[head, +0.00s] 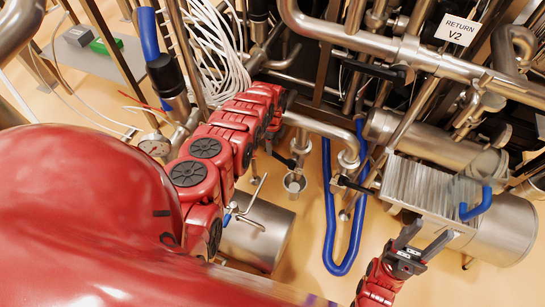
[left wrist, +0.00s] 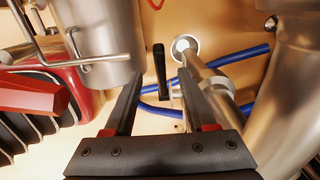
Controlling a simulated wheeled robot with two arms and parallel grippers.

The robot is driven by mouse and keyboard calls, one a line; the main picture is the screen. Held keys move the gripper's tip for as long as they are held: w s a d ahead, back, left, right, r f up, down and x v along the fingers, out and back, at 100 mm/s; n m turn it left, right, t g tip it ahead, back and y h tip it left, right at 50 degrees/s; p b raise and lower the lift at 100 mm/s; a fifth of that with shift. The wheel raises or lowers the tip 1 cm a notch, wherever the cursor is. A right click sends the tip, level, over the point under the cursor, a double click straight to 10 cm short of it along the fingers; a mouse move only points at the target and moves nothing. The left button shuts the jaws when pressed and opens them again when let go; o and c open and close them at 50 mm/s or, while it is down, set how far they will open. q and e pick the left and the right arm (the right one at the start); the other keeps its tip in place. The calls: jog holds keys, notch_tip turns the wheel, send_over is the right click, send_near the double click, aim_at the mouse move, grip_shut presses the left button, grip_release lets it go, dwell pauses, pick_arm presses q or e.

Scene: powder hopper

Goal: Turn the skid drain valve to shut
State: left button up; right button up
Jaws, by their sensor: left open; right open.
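A black lever handle (left wrist: 160,68) stands upright between the open fingers of my left gripper (left wrist: 158,98) in the left wrist view. It is beside a steel pipe (left wrist: 205,88) with a round pale end; contact with the fingers is not visible. In the head view, a black lever (head: 279,157) sits by a bent steel pipe (head: 325,128); I cannot tell for sure that it is the same lever. My right gripper (head: 424,241) is open and empty at the lower right.
A blue hose (head: 330,220) loops over the tan floor. Dense piping, a ribbed steel block (head: 425,195) and a "RETURN V2" label (head: 458,31) fill the right. In the left wrist view, a steel vessel (left wrist: 98,38) is close at left.

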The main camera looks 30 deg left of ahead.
aim_at(273, 156)
pick_arm(q)
notch_tip(273, 156, down, 8)
jog(key=b, duration=0.7)
jog(key=shift+w+f, duration=0.1)
jog(key=shift+f, duration=0.1)
grip_shut()
dwell(0.9)
